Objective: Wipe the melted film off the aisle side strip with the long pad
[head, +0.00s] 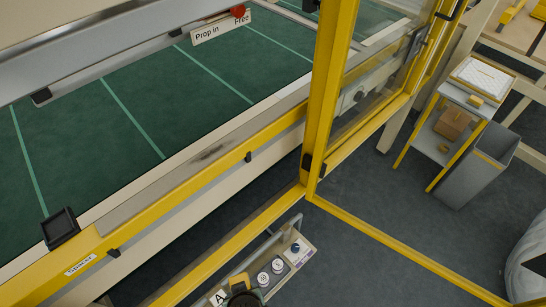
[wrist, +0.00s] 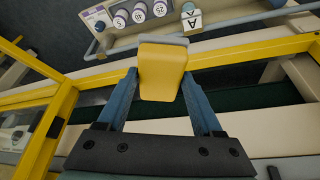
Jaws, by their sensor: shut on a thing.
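The aisle side strip (head: 150,194) is a pale grey band along the near edge of the green bed. A dark brownish smear (head: 210,152), which looks like the melted film, lies on it near the middle. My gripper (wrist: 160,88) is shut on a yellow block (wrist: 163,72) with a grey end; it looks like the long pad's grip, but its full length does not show. In the head view the yellow block (head: 239,281) is low at the bottom edge, over the tray on the aisle side, well apart from the smear. Whether it touches the tray is unclear.
A tray (head: 303,247) holds several numbered round pieces and an "A" tag. A black square box (head: 61,228) sits at the strip's left end. A cart (head: 465,110) and grey bin (head: 476,165) stand right.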

